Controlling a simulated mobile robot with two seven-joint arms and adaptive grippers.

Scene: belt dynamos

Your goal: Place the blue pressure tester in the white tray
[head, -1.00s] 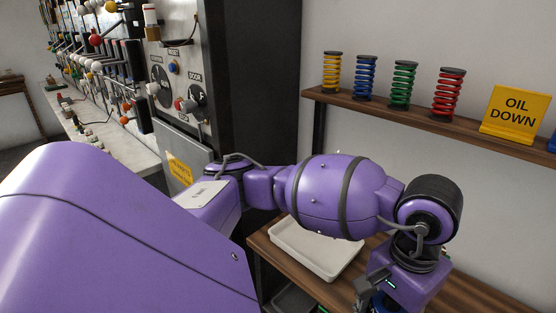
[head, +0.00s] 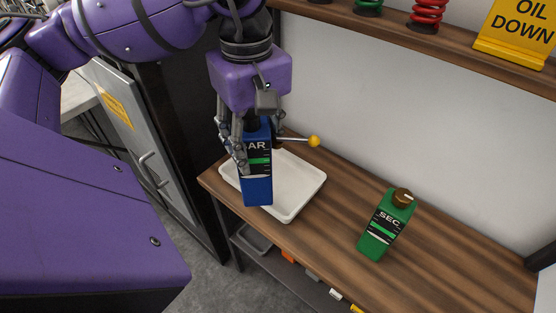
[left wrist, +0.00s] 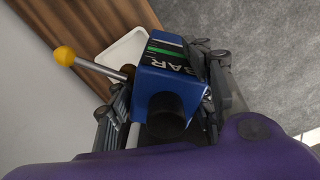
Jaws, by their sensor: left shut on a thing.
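The blue pressure tester (head: 257,190), marked BAR and with a yellow-knobbed lever, is upright in my left gripper (head: 254,142). The gripper points down and is shut on its upper part. In the left wrist view the tester (left wrist: 168,88) sits between the fingers, its lever sticking out to the left. The white tray (head: 307,190) lies on the wooden shelf. The tester is in front of the tray in the head view and hides part of it; I cannot tell whether they touch. The tray also shows in the left wrist view (left wrist: 124,50). My right gripper is not in view.
A green SEC device (head: 378,233) with a brown knob stands on the wooden shelf (head: 330,232) right of the tray. Above, another shelf holds coil springs (head: 427,14) and a yellow OIL DOWN sign (head: 515,32). A grey cabinet (head: 135,120) stands at left.

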